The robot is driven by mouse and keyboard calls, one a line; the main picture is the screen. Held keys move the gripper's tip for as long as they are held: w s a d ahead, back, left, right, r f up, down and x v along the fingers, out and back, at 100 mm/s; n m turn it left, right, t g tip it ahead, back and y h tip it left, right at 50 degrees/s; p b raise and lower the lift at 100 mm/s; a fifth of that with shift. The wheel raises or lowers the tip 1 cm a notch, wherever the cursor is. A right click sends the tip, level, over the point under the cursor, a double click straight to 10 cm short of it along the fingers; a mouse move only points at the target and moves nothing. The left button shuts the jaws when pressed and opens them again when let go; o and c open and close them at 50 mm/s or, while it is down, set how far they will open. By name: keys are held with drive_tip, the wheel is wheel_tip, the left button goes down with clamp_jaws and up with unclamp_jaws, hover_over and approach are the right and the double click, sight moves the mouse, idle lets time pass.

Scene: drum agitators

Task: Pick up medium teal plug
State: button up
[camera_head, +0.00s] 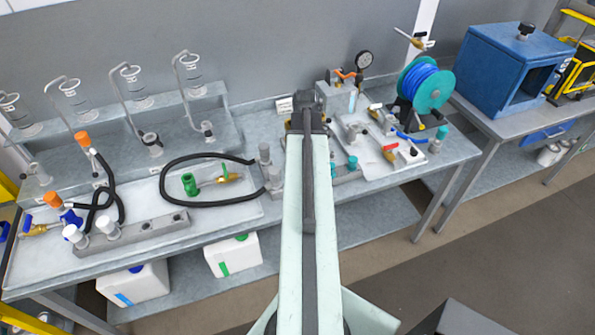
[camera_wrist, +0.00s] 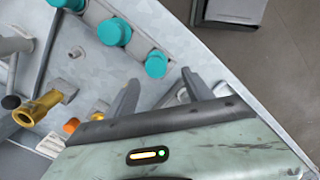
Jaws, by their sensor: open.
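Three teal plugs stand in a row on a grey block (camera_wrist: 136,43) in the wrist view: one at the top edge (camera_wrist: 70,4), one in the middle (camera_wrist: 114,31) and one at the lower right end (camera_wrist: 156,64). The middle one looks widest, but I cannot tell surely which is medium. My gripper (camera_wrist: 161,79) is open and empty, its fingertips just short of the lower right plug. In the head view a teal plug (camera_head: 352,162) shows right of my arm; my arm hides part of the block and my fingers.
Brass fittings (camera_wrist: 45,106) stand left of my gripper in the wrist view. In the head view, a white tray of valves (camera_head: 375,145) and a blue hose reel (camera_head: 426,84) lie to the right. A black hose (camera_head: 205,205) loops at the left.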

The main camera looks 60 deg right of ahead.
drive_tip(key=shift+w, duration=0.15)
wheel_tip(320, 180, down, 3)
drive_tip(key=b, duration=0.3)
drive_tip(key=shift+r, duration=0.1)
drive_tip(key=shift+s+d+f+b, duration=0.15)
drive_tip(key=shift+s+f+b, duration=0.05)
drive_tip(key=shift+f+b, duration=0.2)
drive_tip(key=f+b, duration=0.4)
drive_tip(key=shift+s+d+f, duration=0.15)
drive_tip(key=shift+d+f, duration=0.1)
drive_tip(key=shift+f, duration=0.05)
drive_tip(key=shift+r, duration=0.2)
clamp_jaws()
